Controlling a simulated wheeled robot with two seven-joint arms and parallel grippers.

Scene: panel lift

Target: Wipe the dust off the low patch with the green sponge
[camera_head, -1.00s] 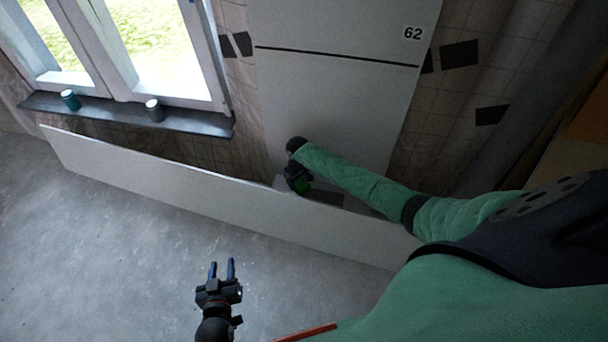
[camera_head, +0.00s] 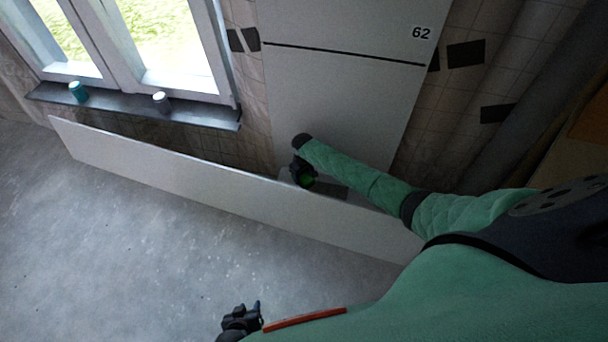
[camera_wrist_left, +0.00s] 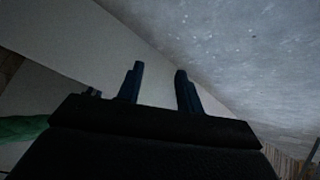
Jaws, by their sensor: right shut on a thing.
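The green sponge (camera_head: 306,181) shows as a small green spot at the end of my right arm. My right gripper (camera_head: 303,174) is shut on it, low in front of the tall panel and just behind the top edge of the long low panel. A darker grey patch (camera_head: 333,189) lies just right of the sponge, partly hidden by my right arm. I cannot tell whether the sponge touches it. My left gripper is at the bottom of the head view (camera_head: 250,312). In the left wrist view its two fingers (camera_wrist_left: 159,86) stand apart with nothing between them.
A long pale low panel (camera_head: 200,185) stands on edge across the floor. A tall panel marked 62 (camera_head: 345,95) stands against the tiled wall. Two small jars, one teal (camera_head: 78,93) and one grey (camera_head: 161,103), stand on the windowsill (camera_head: 130,107). The grey floor at left is clear.

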